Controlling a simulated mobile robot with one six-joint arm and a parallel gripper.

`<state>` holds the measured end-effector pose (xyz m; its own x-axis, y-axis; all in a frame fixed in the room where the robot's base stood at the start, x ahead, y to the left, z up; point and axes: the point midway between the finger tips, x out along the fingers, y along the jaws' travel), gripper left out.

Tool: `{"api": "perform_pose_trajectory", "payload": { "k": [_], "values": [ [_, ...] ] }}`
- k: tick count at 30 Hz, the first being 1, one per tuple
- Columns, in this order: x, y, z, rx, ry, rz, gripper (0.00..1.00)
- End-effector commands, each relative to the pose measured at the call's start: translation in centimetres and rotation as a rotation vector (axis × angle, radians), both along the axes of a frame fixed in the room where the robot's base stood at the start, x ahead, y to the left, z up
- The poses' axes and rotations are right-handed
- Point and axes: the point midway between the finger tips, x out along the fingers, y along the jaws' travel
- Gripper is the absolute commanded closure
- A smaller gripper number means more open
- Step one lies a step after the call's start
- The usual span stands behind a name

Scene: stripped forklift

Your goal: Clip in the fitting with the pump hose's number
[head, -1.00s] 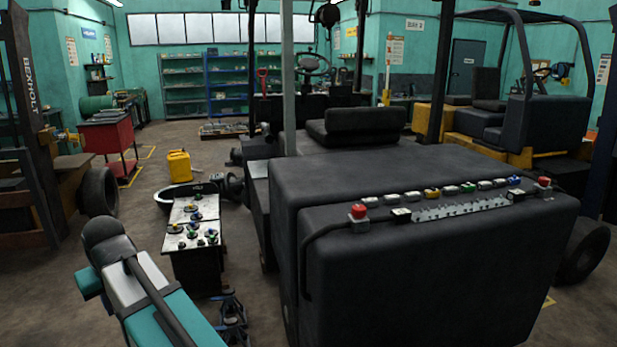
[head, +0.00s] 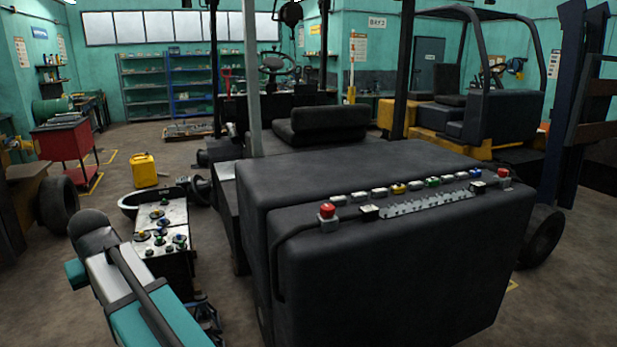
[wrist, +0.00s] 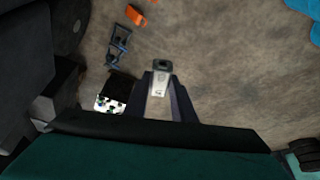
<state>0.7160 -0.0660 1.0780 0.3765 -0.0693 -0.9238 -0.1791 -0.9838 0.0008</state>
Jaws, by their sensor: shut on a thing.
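In the wrist view my gripper (wrist: 160,98) is shut on a small pale grey fitting (wrist: 160,78) with a dark opening at its end. Faint dark marks show on its face, too small to read. The gripper holds it clear above the floor and is not visible in the head view. In the head view a row of small blocks, mostly white with a yellow, a green and a blue one (head: 433,182), runs along the forklift's dark rear body (head: 400,270). A grey toothed strip (head: 425,205) lies before them. Red-capped parts stand at the left end (head: 328,211) and right end (head: 503,174). No hose number is legible.
A workbench (head: 178,270) left of the forklift carries several small coloured fittings (head: 161,235). A yellow can (head: 144,170) and a red cart (head: 66,142) stand behind it on open floor. In the wrist view a blue frame (wrist: 118,45) and an orange object (wrist: 135,16) lie on the floor.

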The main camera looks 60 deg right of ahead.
Motion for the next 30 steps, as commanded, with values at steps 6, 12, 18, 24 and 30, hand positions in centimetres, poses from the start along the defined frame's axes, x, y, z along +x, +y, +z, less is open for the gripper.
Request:
{"api": "perform_pose_trajectory", "payload": {
  "k": [6,12,18,24,30],
  "values": [
    [0.5,-8.5,1.8,0.000,0.000,-0.204,1.00],
    [-0.1,-16.1,3.0,0.000,0.000,-0.391,1.00],
    [-1.5,-23.7,4.3,0.000,0.000,-0.574,1.00],
    [-3.8,-31.1,5.5,0.000,-0.001,-0.756,1.00],
    [-6.8,-38.2,6.8,0.000,0.000,-0.935,1.00]
  ]
}}
